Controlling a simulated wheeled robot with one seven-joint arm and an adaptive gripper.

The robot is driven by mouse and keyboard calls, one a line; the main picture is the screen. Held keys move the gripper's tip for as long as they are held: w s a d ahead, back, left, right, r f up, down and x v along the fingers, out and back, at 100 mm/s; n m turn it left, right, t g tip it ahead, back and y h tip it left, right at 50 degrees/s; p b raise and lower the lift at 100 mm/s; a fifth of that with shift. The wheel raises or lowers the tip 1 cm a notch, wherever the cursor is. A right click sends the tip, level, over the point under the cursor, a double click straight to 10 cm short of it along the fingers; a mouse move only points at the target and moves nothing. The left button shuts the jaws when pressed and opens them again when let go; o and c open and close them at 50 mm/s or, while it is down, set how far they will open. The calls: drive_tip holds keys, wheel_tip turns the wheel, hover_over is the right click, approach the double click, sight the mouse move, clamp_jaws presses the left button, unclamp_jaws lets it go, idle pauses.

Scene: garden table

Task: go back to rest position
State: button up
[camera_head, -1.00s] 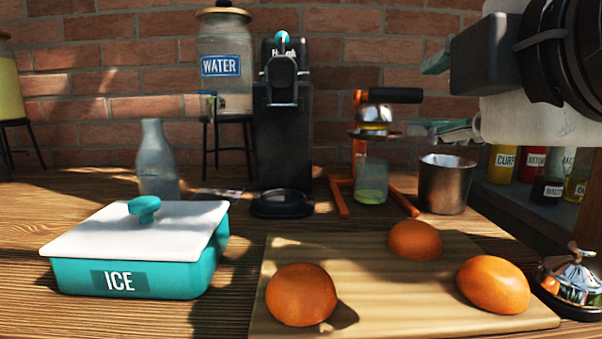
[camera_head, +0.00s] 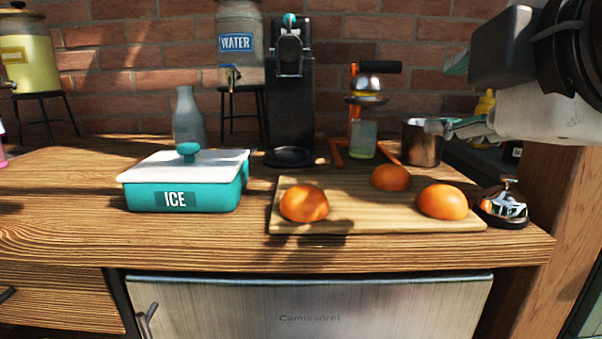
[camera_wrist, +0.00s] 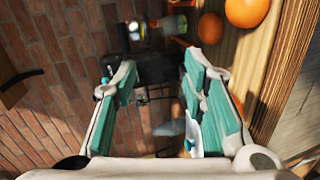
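My gripper (camera_head: 452,95) is at the upper right of the head view, above the metal cup (camera_head: 421,144) in the picture. In the wrist view my gripper (camera_wrist: 160,75) has its two teal-padded fingers spread apart with nothing between them. The arm is raised above the table. No object is held.
The wooden table (camera_head: 70,215) bears a teal ice box (camera_head: 185,190), a glass bottle (camera_head: 188,120), a black machine (camera_head: 290,95), an orange juicer (camera_head: 366,90) with a glass (camera_head: 362,140), a cutting board (camera_head: 375,215) with three oranges, and a bell (camera_head: 506,208). A fridge (camera_head: 310,310) stands below.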

drive_tip(key=s+d+f+m+g+h, duration=0.15)
drive_tip(key=d+f+m+g, duration=0.3)
drive_tip(key=f, duration=0.55)
drive_tip(key=s+f+m+g+y, duration=0.3)
drive_tip(key=s+f+m+g, duration=0.9)
drive_tip(key=s+f, duration=0.5)
wheel_tip(320, 180, up, 33)
drive_tip(key=w+t+p, duration=0.2)
drive_tip(key=t+p, duration=0.3)
drive_tip(key=p, duration=2.6)
drive_tip(key=shift+d+f+h+p, duration=0.15)
drive_tip(key=shift+d+h+p, duration=0.05)
drive_tip(key=shift+h+p, duration=0.2)
drive_tip(key=shift+t, duration=0.25)
